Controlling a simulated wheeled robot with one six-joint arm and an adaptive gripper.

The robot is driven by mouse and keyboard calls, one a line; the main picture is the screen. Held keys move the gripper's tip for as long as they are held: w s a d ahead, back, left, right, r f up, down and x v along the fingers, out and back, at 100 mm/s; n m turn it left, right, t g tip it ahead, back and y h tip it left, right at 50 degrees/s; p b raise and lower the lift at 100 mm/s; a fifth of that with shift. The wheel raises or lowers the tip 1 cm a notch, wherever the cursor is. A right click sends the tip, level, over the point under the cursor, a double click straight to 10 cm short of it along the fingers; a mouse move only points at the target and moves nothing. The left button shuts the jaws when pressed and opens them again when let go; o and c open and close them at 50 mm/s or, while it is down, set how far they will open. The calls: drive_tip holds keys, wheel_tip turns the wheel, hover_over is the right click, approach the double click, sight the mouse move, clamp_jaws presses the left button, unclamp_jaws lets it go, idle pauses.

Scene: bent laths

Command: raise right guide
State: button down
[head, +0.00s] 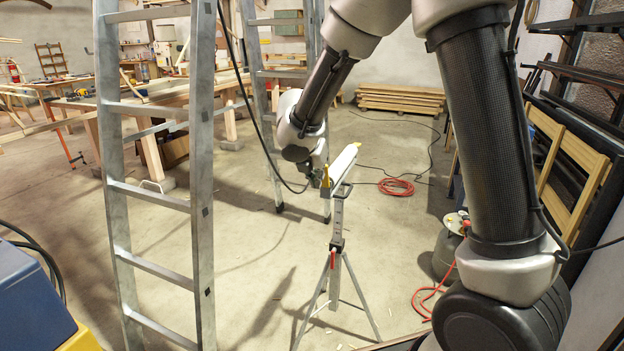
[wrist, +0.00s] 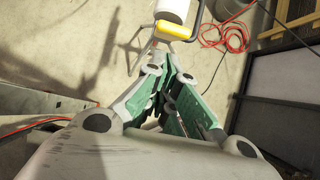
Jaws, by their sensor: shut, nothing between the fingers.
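A roller stand (head: 338,215) on a tripod stands on the floor in the middle of the head view, with a long white roller (head: 343,164) across its top. A small yellow guide (head: 325,177) is at the roller's near end, and another yellow piece (head: 357,145) shows at its far end. I cannot tell which is the right guide. In the wrist view, a yellow guide (wrist: 176,30) lies across the end of the white roller (wrist: 173,10). My gripper (head: 316,179) is beside the near end. In the wrist view its green-padded fingers (wrist: 170,76) are shut and empty, just short of the yellow guide; contact is unclear.
A tall aluminium ladder (head: 202,200) stands left of the roller stand, and another ladder (head: 266,100) is behind it. A red hose (head: 396,187) lies coiled on the floor. A stack of boards (head: 400,98) is at the back. Workbenches fill the left rear.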

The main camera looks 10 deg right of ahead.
drive_tip(key=shift+w+d+r, duration=0.2)
drive_tip(key=shift+w+d, duration=0.1)
drive_tip(key=shift+w, duration=0.1)
drive_tip(key=shift+w+d+r, duration=0.7)
drive_tip(key=shift+w+r, duration=0.15)
drive_tip(key=shift+w, duration=0.15)
drive_tip(key=shift+r, duration=0.1)
